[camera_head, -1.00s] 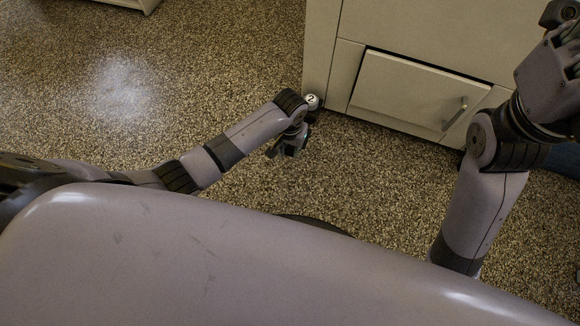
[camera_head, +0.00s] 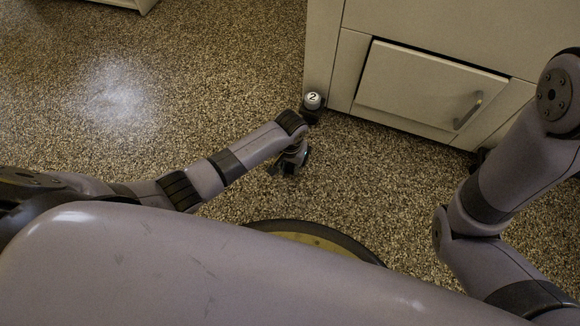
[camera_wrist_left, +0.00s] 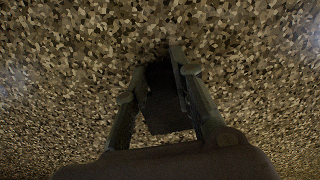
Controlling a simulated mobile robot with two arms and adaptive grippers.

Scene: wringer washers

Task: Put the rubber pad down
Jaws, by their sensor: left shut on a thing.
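My left gripper (camera_head: 288,168) hangs low over the speckled floor, in front of the pale cabinet. In the left wrist view (camera_wrist_left: 165,92) its two fingers are shut on a dark, flat piece, the rubber pad (camera_wrist_left: 168,112). The pad sits between the fingers, with the floor behind it. I cannot tell how far it is above the floor. In the head view the pad is too small and dark to make out. My right arm shows at the right, but its gripper is out of view.
The pale cabinet (camera_head: 430,85) with a hinged panel and handle stands ahead at the right. A round, dark-rimmed yellowish thing (camera_head: 318,240) shows partly beside my body. Floor at the left is clear.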

